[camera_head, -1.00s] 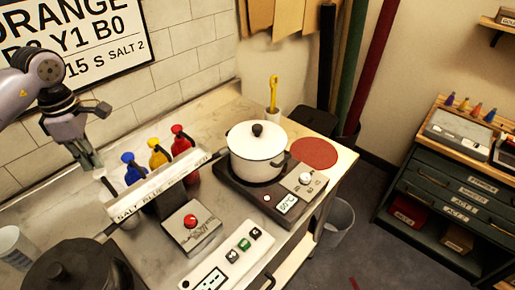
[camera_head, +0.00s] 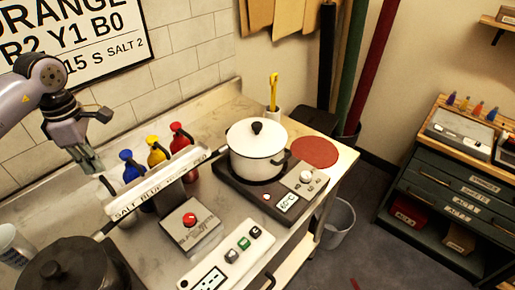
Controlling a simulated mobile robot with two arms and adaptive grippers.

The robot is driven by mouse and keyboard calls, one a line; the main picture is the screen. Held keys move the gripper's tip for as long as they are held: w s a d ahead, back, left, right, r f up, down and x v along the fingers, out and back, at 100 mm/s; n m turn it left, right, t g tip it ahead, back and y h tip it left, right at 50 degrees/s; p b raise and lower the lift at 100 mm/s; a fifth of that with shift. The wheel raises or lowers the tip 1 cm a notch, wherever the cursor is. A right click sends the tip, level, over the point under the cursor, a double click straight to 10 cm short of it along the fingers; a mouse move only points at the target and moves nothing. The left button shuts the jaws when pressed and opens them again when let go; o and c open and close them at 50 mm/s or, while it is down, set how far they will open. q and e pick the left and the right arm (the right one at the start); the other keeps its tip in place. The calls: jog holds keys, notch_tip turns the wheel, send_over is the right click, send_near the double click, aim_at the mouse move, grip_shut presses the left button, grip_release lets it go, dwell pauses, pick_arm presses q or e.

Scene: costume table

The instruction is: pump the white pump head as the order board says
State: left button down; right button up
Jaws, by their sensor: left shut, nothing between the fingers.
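My left gripper (camera_head: 92,167) is shut and empty, fingers pointing down, just above the white pump head (camera_head: 103,180) at the left end of the bottle row. I cannot tell whether the fingertips touch it. The white bottle is mostly hidden behind the label rail (camera_head: 155,185), which reads SALT, BLUE and on to RED. Blue (camera_head: 130,168), yellow (camera_head: 157,152) and red (camera_head: 181,138) pump bottles stand to its right. The order board (camera_head: 75,38), partly cut off, shows ORANGE, R2 Y1 B0, 15 S and SALT 2. My right gripper is not in view.
A white lidded pot (camera_head: 257,152) sits on a hot plate (camera_head: 232,188). A red-button box (camera_head: 190,228) stands in front of the rail. A dark lidded pot (camera_head: 70,268) is at lower left. A red round mat (camera_head: 314,152) lies at the right.

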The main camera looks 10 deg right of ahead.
pick_arm(q)
jog(key=shift+f+b, duration=0.3)
jog(key=shift+f, duration=0.35)
jog(key=shift+r, duration=0.1)
jog(key=shift+r+p, duration=1.15)
jog(key=shift+r, duration=0.5)
jog(key=shift+r, duration=0.1)
notch_tip(320, 180, up, 6)
jog(key=p, duration=0.4)
